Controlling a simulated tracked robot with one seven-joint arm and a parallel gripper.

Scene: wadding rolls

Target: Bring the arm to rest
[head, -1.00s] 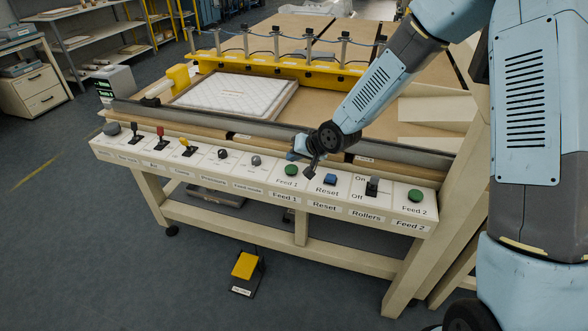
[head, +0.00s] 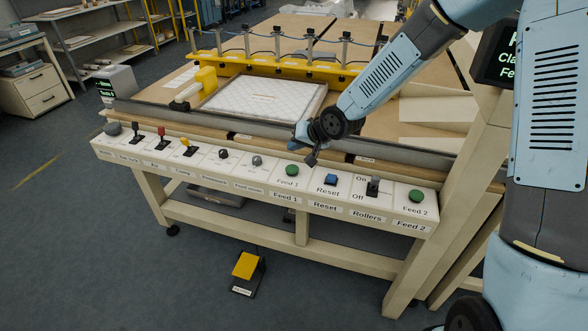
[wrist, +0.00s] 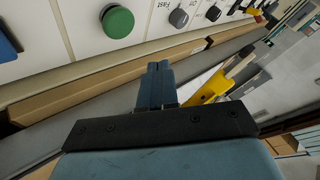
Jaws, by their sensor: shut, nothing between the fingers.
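My gripper (head: 302,135) is above the back edge of the control panel, close to the green Feed 1 button (head: 292,170), and looks apart from it. In the wrist view my two blue fingers (wrist: 156,84) are together with nothing between them. The green button also shows in the wrist view (wrist: 117,21), up and left of the fingers. The arm reaches in from the upper right, bent down over the machine. The fingertips are small and partly hidden in the head view.
The long control panel (head: 258,183) carries several buttons and levers, with a blue Reset button (head: 331,180) right of Feed 1. A white quilted pad (head: 262,99) lies on the bed behind a grey rail. A yellow pedal (head: 246,265) is on the floor. A dark display (head: 497,55) stands right.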

